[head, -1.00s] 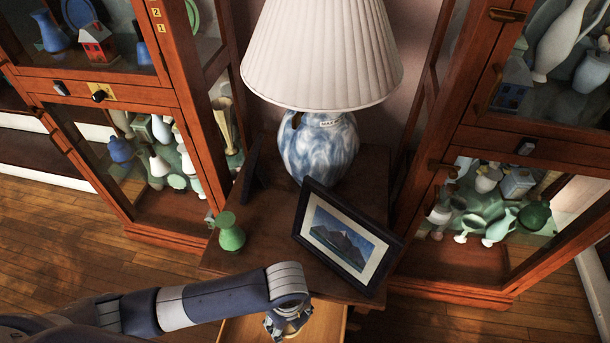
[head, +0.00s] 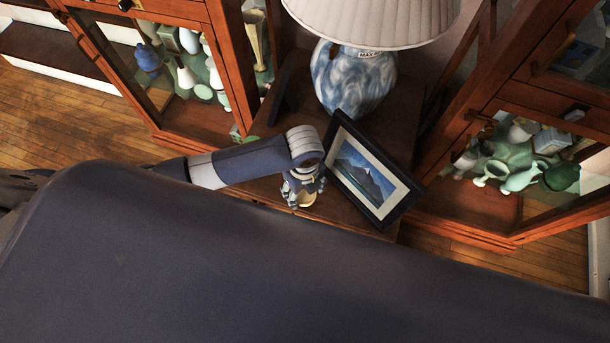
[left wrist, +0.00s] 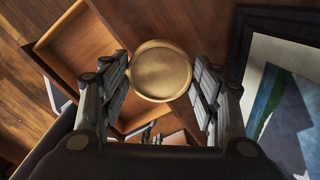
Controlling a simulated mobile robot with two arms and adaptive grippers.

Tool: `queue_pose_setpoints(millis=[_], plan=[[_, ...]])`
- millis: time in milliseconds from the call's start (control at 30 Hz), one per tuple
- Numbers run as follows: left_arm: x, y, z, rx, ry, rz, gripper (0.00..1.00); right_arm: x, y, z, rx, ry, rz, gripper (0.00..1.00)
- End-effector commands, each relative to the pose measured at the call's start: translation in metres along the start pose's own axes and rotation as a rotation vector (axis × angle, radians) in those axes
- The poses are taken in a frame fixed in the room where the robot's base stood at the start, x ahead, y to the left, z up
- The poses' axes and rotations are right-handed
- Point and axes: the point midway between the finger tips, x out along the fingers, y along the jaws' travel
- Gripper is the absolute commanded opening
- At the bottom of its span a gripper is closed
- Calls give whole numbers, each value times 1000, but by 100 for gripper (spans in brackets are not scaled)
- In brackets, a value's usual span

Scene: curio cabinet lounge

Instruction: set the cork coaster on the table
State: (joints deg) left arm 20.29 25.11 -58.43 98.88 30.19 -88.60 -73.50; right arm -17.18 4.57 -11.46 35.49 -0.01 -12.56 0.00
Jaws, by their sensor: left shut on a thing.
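The cork coaster (left wrist: 161,71) is a round tan disc with a raised rim. It sits between the two fingers of my left gripper (left wrist: 162,82), which is shut on it. In the head view my left gripper (head: 303,192) is over the front part of the wooden table (head: 398,140), left of the picture frame. Only a yellowish bit of the coaster (head: 307,202) shows there. I cannot tell whether the coaster touches the tabletop. My right gripper is not in view.
A framed mountain picture (head: 368,172) leans close to the right of the gripper. A blue-and-white lamp (head: 350,80) stands behind. An open drawer (left wrist: 82,48) shows at left in the wrist view. Glass cabinets flank the table. My own body hides the head view's lower part.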

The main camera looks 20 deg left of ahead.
Motion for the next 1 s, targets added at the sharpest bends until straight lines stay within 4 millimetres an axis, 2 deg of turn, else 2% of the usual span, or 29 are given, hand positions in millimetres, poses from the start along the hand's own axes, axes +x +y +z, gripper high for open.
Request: queue_pose_setpoints(millis=[100,367,500,600,967,1000], plan=[[2,-12,17,-1,1,-1,41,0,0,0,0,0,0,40],[4,-26,38,-2,-1,-1,41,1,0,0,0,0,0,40],[30,-23,35,0,3,2,41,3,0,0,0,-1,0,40],[38,-24,36,1,0,0,41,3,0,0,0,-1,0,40],[42,-24,36,2,0,0,41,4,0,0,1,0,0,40],[42,-24,36,2,0,0,59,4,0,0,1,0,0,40]])
